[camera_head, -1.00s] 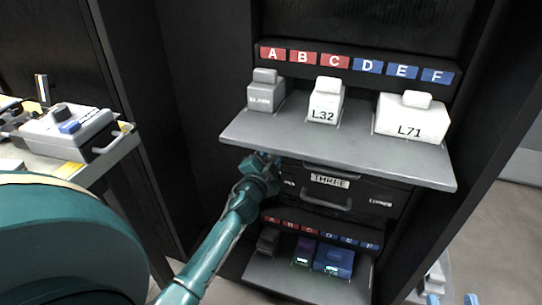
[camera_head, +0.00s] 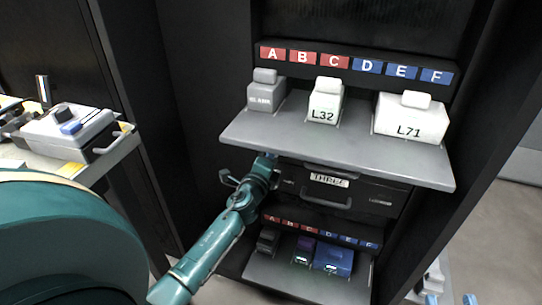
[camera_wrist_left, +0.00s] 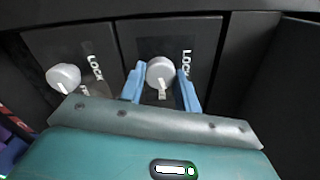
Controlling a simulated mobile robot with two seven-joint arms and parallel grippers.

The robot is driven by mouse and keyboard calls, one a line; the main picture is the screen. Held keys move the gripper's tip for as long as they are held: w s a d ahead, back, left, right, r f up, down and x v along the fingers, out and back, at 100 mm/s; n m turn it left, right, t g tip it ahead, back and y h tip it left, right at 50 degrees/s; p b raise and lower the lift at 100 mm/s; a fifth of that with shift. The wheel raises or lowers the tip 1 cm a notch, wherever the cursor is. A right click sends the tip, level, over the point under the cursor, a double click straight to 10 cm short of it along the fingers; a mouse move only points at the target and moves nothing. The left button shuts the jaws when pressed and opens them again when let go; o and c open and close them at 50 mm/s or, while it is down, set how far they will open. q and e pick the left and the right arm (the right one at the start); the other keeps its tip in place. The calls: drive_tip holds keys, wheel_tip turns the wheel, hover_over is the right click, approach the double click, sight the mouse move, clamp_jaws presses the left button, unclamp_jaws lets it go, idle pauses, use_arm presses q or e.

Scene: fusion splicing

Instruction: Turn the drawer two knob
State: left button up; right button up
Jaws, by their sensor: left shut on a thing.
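Two round white knobs, each beside a LOCK label, show in the left wrist view. My left gripper's blue fingers (camera_wrist_left: 161,88) are shut on the drawer two knob (camera_wrist_left: 160,72), one on each side. Its pointer faces down in that view. The other knob (camera_wrist_left: 64,77) is free, to the left. In the head view my left gripper (camera_head: 268,158) is just under the grey shelf, at the left side of the drawers; its fingertips and the held knob are mostly hidden. My right gripper (camera_head: 452,299) shows only two blue fingertips, apart and empty, at the bottom right edge.
The grey shelf (camera_head: 300,137) overhangs the drawers and carries blocks, including L32 (camera_head: 324,107) and L71 (camera_head: 409,126). Drawer THREE (camera_head: 330,192) has a handle below its label. A lower shelf (camera_head: 300,284) holds more blocks. A bench (camera_head: 118,150) stands at left.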

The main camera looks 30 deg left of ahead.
use_arm(q)
drive_tip(key=shift+r+m, duration=0.1)
drive_tip(key=shift+m, duration=1.5)
drive_tip(key=o, duration=1)
drive_tip(key=shift+s, duration=0.1)
drive_tip(key=v, duration=1.3)
drive_tip(key=shift+a, duration=0.1)
